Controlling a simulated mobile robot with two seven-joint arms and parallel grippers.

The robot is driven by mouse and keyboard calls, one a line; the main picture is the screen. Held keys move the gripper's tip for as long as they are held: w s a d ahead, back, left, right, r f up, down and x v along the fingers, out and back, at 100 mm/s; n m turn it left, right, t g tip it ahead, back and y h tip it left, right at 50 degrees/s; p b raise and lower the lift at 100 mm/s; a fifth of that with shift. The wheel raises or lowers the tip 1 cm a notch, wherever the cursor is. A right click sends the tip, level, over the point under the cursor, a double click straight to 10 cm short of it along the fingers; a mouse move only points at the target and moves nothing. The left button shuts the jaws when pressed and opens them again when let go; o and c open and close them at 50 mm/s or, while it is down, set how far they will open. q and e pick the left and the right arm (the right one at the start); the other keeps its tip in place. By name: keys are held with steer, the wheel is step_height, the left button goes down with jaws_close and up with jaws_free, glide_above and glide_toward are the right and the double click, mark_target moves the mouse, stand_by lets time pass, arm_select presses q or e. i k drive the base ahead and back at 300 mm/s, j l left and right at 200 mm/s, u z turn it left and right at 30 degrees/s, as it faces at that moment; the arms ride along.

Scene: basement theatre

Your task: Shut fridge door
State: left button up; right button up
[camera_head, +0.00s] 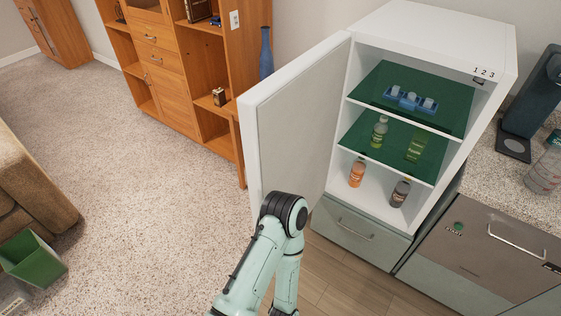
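The white fridge (425,33) stands against the wall right of centre. Its door (300,125) is wide open, hinged on the left side and swung out toward me. The shelves inside are exposed. One of my arms, pale green with a black joint, rises from the bottom centre. The joint overlaps the door's lower edge in the picture; I cannot tell whether they touch. Neither gripper shows, so their state is hidden.
Fridge shelves hold a blue holder (410,101), bottles (379,132) and jars (357,173). A wooden cabinet (175,65) and blue vase (266,55) stand behind the door. A grey counter drawer (358,230) is below.

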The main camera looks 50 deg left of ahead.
mark_target(289, 121)
steer(key=k+j, duration=0.1)
steer(key=j, duration=0.6)
steer(key=k+j, duration=0.15)
steer(key=j, duration=0.2)
steer(key=i+j, duration=0.1)
steer(key=j, duration=0.45)
steer(key=i+j, duration=0.1)
steer(key=j, duration=0.4)
steer(key=i+j, duration=0.15)
steer(key=j, duration=0.15)
steer(key=i+j, duration=0.15)
steer(key=j, duration=0.2)
steer(key=j+z, duration=0.2)
steer(key=j, duration=0.2)
steer(key=k+j+z, duration=0.2)
steer(key=j, duration=0.2)
steer(key=j+z, duration=0.25)
steer(key=j, duration=0.35)
steer(key=k+j+z, duration=0.2)
steer(key=j, duration=0.35)
steer(key=i, duration=0.05)
